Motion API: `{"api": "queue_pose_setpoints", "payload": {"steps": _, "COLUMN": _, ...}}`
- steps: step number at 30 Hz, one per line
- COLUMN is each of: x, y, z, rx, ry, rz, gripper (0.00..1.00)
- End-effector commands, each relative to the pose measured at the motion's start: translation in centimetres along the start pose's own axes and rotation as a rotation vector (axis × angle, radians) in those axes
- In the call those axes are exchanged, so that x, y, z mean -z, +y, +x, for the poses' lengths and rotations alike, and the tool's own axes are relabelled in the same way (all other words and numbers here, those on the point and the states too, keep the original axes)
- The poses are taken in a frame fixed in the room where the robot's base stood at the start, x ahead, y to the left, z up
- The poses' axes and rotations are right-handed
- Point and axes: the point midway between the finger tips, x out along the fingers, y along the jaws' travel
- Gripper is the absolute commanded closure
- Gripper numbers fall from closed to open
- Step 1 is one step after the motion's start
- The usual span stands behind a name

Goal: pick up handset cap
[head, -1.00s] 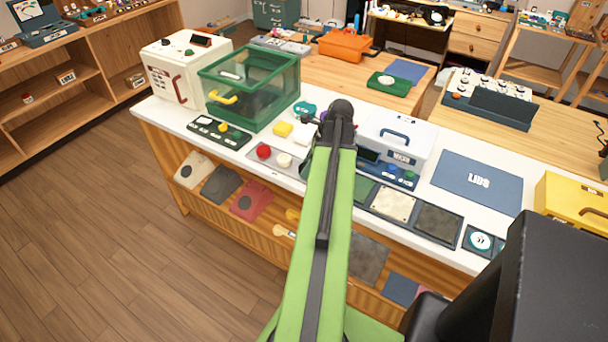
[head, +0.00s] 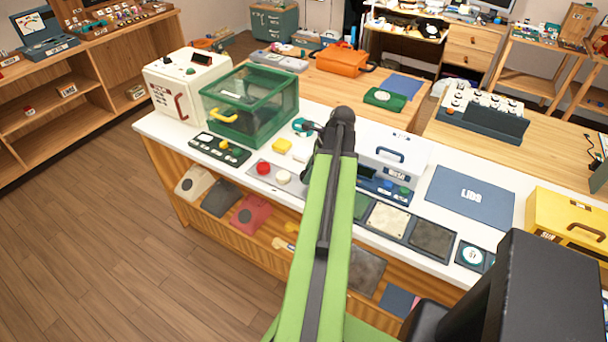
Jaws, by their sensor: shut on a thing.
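A small teal piece (head: 299,124), which seems to be the handset cap, shows at the back of the white counter, just right of the green glass-walled case. My gripper (head: 307,126) is small and dark in this view and meets the teal piece from the right. It is shut on the piece, though the fingertips are partly hidden and blurred. I cannot tell whether the piece is clear of the counter. My green arm covers the counter to the right of it.
The green glass-walled case (head: 250,105) stands close on the left. A yellow block (head: 282,146) and a panel with red and white buttons (head: 272,173) lie in front. A white box with a handle (head: 393,150) stands right of my arm. The white counter (head: 160,126) has little free room.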

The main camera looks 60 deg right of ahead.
Motion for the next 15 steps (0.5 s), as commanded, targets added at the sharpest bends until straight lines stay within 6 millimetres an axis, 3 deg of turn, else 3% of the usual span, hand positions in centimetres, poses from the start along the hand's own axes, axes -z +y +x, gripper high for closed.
{"api": "queue_pose_setpoints", "payload": {"steps": 1, "x": 0.7, "y": -0.5, "z": -1.8, "rx": 0.002, "ry": 0.000, "rz": 0.005, "gripper": 0.92}}
{"api": "queue_pose_setpoints", "payload": {"steps": 6, "x": 3.5, "y": -1.6, "z": -5.6, "rx": 0.001, "ry": 0.000, "rz": 0.005, "gripper": 0.92}}
{"api": "queue_pose_setpoints", "payload": {"steps": 10, "x": 5.3, "y": -2.2, "z": -7.9, "rx": 0.001, "ry": 0.000, "rz": 0.004, "gripper": 0.92}}
{"api": "queue_pose_setpoints", "payload": {"steps": 15, "x": 6.7, "y": -2.6, "z": -9.4, "rx": 0.000, "ry": 0.000, "rz": 0.002, "gripper": 0.92}}
